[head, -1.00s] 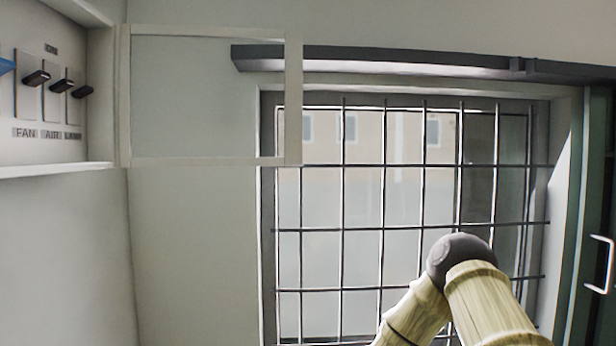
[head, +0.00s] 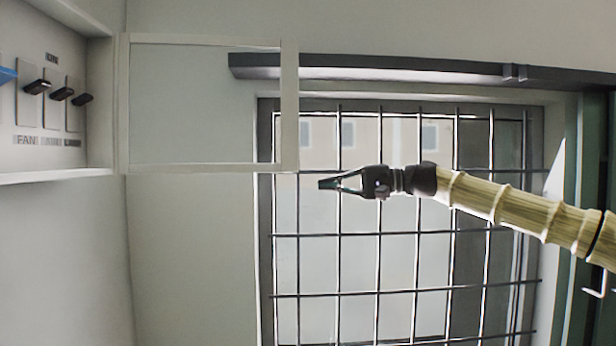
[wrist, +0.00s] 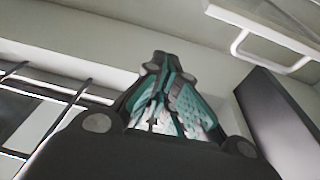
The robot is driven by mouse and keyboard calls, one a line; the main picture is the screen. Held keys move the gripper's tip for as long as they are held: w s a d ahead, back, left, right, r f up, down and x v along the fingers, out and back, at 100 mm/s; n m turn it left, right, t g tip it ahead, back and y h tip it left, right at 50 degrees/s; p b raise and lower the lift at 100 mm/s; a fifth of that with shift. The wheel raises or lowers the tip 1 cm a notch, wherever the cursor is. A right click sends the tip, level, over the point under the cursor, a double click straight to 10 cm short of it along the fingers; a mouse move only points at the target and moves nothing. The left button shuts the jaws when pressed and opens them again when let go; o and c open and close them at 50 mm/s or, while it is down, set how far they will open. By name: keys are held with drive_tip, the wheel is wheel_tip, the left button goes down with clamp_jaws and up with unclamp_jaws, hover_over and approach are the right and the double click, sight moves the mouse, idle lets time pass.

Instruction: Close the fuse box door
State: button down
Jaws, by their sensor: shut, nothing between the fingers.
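The fuse box (head: 60,176) is on the wall at the upper left of the head view, with several switches (head: 62,94) and a blue part at the left edge. Its door (head: 289,105), a pale frame around a clear pane, stands open, swung out to the right from the box's right edge. My gripper (head: 322,184) is shut and empty, pointing left, just right of and slightly below the door's lower right corner in the picture. I see no contact with the door. In the wrist view the shut fingers (wrist: 160,62) show, with a pale frame at the upper right that may be the door.
A window with a metal grid (head: 400,235) is behind my gripper. A dark rail (head: 400,74) runs above the window. A green door frame (head: 590,140) with a white handle stands at the right. The space below the fuse box door looks clear.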

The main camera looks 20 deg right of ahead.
drive_tip(key=s+d+r, duration=0.2)
drive_tip(key=d+r, duration=0.1)
drive_tip(key=r, duration=0.1)
drive_tip(key=p+x, duration=0.4)
drive_tip(key=x, duration=0.6)
drive_tip(key=shift+y, duration=0.3)
drive_tip(key=s+p, duration=0.1)
drive_tip(key=s, duration=0.1)
drive_tip(key=s+p, duration=0.1)
drive_tip(key=s, duration=0.1)
drive_tip(key=shift+s+a+r, duration=0.1)
drive_tip(key=shift+a+r, duration=0.05)
drive_tip(key=shift+r, duration=0.05)
drive_tip(key=shift+s, duration=0.1)
